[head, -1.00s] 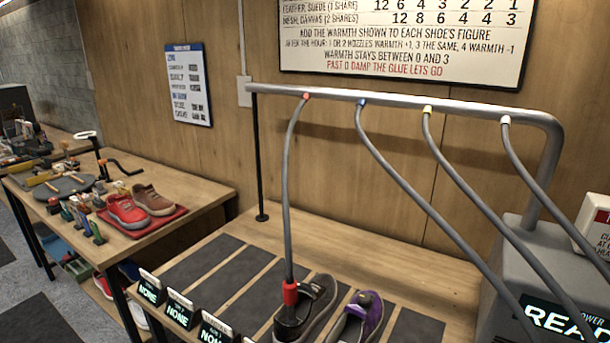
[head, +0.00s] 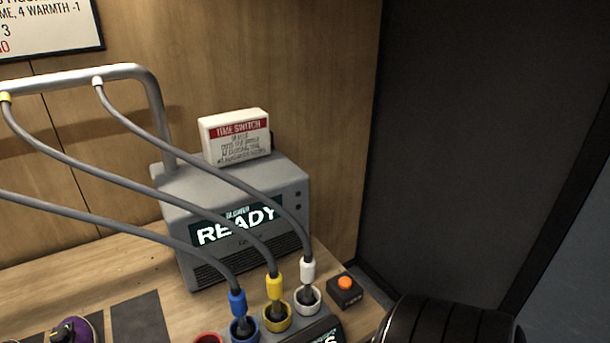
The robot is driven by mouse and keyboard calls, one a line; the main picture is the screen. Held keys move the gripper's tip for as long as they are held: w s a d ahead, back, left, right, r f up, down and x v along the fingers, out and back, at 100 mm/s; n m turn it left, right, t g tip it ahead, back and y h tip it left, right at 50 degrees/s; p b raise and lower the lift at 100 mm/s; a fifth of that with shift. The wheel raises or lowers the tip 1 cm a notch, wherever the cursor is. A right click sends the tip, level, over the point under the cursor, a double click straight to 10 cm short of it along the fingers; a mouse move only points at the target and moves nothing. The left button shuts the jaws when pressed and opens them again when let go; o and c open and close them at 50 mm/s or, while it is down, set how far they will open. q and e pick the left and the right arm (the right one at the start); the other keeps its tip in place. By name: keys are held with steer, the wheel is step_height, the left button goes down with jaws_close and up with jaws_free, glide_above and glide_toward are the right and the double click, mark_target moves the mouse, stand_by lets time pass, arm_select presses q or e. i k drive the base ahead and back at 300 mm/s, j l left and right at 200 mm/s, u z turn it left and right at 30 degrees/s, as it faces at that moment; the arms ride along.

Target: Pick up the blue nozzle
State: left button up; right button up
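The blue nozzle (head: 238,303) hangs at the end of a grey hose and sits upright in a blue-rimmed holder (head: 244,328) at the front of the bench. The yellow nozzle (head: 275,286) and the white nozzle (head: 308,271) stand in their own holders to its right. A red-rimmed holder (head: 208,339) shows partly at the bottom edge, left of the blue one. Neither of my grippers is visible in the head view.
The grey blower box (head: 240,215) reads READY and stands behind the nozzles, with a time switch box (head: 237,137) on top. A small box with an orange button (head: 345,284) is right of the white nozzle. Hoses cross above the bench.

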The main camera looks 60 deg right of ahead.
mark_target(238, 299)
steer(key=z, duration=1.2)
